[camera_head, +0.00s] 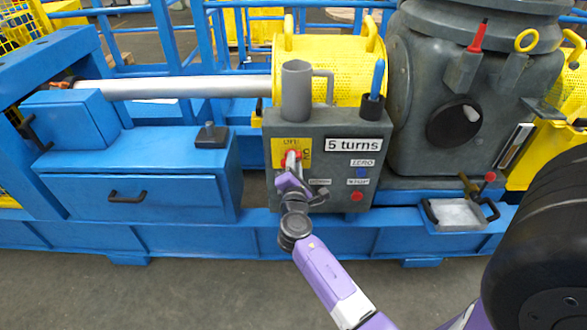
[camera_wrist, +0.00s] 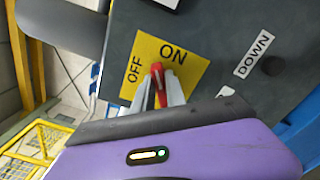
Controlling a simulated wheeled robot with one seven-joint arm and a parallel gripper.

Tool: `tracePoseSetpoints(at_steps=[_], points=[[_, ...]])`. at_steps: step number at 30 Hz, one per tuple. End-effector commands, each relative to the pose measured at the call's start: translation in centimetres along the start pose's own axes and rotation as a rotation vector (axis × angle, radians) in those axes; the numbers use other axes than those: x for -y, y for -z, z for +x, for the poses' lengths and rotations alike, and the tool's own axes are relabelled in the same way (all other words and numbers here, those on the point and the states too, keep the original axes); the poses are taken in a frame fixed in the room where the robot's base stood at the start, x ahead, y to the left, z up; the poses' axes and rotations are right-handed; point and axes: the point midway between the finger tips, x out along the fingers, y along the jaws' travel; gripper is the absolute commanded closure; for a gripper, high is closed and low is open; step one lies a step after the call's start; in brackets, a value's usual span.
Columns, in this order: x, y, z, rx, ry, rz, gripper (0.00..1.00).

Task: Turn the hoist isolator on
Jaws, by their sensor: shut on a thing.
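The hoist isolator is a red handle on a yellow plate (camera_head: 278,146) at the left of the grey control panel. In the wrist view the red handle (camera_wrist: 157,72) stands in front of the yellow plate (camera_wrist: 193,67), which is marked OFF and ON. The handle's visible end lies between the two words; its exact setting is hard to tell. My gripper (camera_wrist: 158,92) is shut on the handle, one pale finger on each side. In the head view my gripper (camera_head: 291,163) covers much of the isolator.
The panel carries a "5 turns" sign (camera_head: 353,145), a blue button (camera_head: 361,172) and a red button (camera_head: 357,196). A grey mug (camera_head: 296,90) and a dark cup (camera_head: 372,107) with a blue tool stand on top. A blue drawer cabinet (camera_head: 180,165) is left; a metal tray (camera_head: 458,215) is right.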

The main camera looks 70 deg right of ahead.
Motion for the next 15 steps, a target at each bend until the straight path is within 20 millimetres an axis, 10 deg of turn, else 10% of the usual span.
tracePoseSetpoints(at_steps=[15], points=[[0.82, 0.37, -0.06, 0.000, 0.000, 0.441, 1.00]])
